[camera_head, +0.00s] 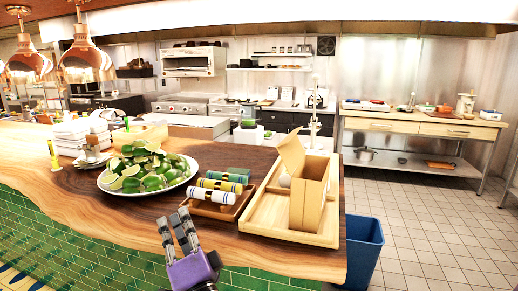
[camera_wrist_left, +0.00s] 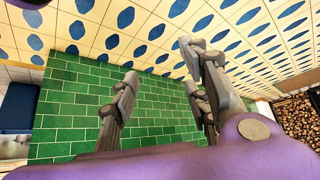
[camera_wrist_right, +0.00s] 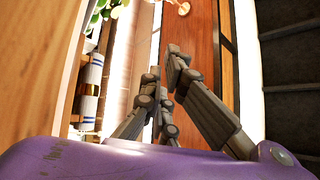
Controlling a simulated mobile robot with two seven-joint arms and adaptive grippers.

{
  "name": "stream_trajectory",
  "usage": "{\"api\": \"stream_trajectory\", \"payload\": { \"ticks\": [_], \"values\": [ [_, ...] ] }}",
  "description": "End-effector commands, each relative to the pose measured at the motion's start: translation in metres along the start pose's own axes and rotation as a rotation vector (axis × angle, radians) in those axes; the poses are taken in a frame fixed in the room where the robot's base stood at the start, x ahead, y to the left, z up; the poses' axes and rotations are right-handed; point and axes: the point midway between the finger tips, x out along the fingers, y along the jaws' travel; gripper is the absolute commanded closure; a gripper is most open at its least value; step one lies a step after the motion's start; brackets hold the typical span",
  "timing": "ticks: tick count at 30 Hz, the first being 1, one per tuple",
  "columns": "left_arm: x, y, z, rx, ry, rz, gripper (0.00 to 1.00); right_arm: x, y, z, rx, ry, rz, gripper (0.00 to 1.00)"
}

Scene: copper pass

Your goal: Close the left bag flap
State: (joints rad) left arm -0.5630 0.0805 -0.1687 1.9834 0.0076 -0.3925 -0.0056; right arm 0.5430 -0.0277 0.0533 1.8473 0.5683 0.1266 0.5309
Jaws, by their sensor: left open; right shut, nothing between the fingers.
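The tan bag (camera_head: 309,195) stands upright in a light wooden tray (camera_head: 258,216) at the right end of the counter. Its left flap (camera_head: 291,154) stands raised and leans out to the left. My right gripper (camera_head: 178,222) is shut and empty at the counter's front edge, left of the bag and apart from it. Its fingers (camera_wrist_right: 165,65) also show together in the right wrist view. My left gripper (camera_wrist_left: 160,65) is open and empty in the left wrist view, before green tiles; it is out of the head view.
A small tray (camera_head: 217,210) of rolled towels (camera_head: 220,185) lies between my right gripper and the bag. A plate (camera_head: 112,190) of limes is farther left. A blue bin (camera_head: 363,250) stands beside the counter's right end. A pale round thing (camera_head: 285,180) sits beside the bag.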

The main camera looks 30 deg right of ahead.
Motion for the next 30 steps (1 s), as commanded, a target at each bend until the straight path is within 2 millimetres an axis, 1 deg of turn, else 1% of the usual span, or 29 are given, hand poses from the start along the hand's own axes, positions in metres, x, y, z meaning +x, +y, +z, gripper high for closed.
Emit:
{"api": "stream_trajectory", "payload": {
  "ticks": [1, 2, 3, 5, 6, 8, 9, 11, 12, 15, 18, 21, 23, 26, 30],
  "values": [
    [0.003, -0.001, 0.004, 0.002, -0.004, -0.001, 0.57, 0.013, -0.012, -0.013, 0.121, 0.064, -0.047, 1.0],
    [0.004, -0.001, 0.005, 0.003, -0.004, -0.001, 0.57, 0.021, -0.02, -0.023, 0.207, 0.107, -0.079, 1.0],
    [0.006, -0.001, 0.006, 0.005, -0.004, -0.002, 0.57, 0.03, -0.03, -0.038, 0.335, 0.168, -0.127, 1.0],
    [0.009, -0.002, 0.008, 0.007, -0.004, -0.004, 0.57, 0.044, -0.046, -0.064, 0.552, 0.266, -0.215, 1.0],
    [0.011, -0.003, 0.009, 0.009, -0.002, -0.005, 0.57, 0.051, -0.055, -0.084, 0.716, 0.338, -0.286, 1.0],
    [0.014, -0.004, 0.01, 0.012, 0.001, -0.007, 0.57, 0.059, -0.064, -0.116, 0.993, 0.452, -0.413, 1.0],
    [0.017, -0.005, 0.011, 0.015, 0.001, -0.008, 0.57, 0.062, -0.066, -0.136, 1.188, 0.53, -0.507, 1.0],
    [0.02, -0.005, 0.014, 0.017, 0.001, -0.01, 0.57, 0.063, -0.063, -0.16, 1.463, 0.637, -0.652, 1.0],
    [0.022, -0.006, 0.015, 0.018, 0.001, -0.011, 0.57, 0.063, -0.059, -0.172, 1.626, 0.702, -0.743, 1.0],
    [0.026, -0.006, 0.015, 0.02, 0.007, -0.012, 0.57, 0.061, -0.045, -0.185, 1.951, 0.838, -0.945, 1.0],
    [0.028, -0.005, 0.012, 0.021, 0.015, -0.013, 0.57, 0.061, -0.034, -0.186, 2.15, 0.932, -1.086, 1.0],
    [0.03, -0.005, 0.009, 0.022, 0.021, -0.012, 0.57, 0.06, -0.029, -0.186, 2.243, 0.982, -1.161, 1.0],
    [0.03, -0.005, 0.006, 0.022, 0.025, -0.012, 0.57, 0.061, -0.027, -0.188, 2.262, 0.993, -1.18, 1.0],
    [0.029, -0.005, 0.0, 0.023, 0.033, -0.012, 0.57, 0.066, -0.024, -0.197, 2.265, 0.993, -1.183, 1.0],
    [0.024, -0.006, -0.008, 0.023, 0.044, -0.014, 0.57, 0.076, -0.016, -0.219, 2.26, 0.99, -1.184, 1.0]
  ]
}}
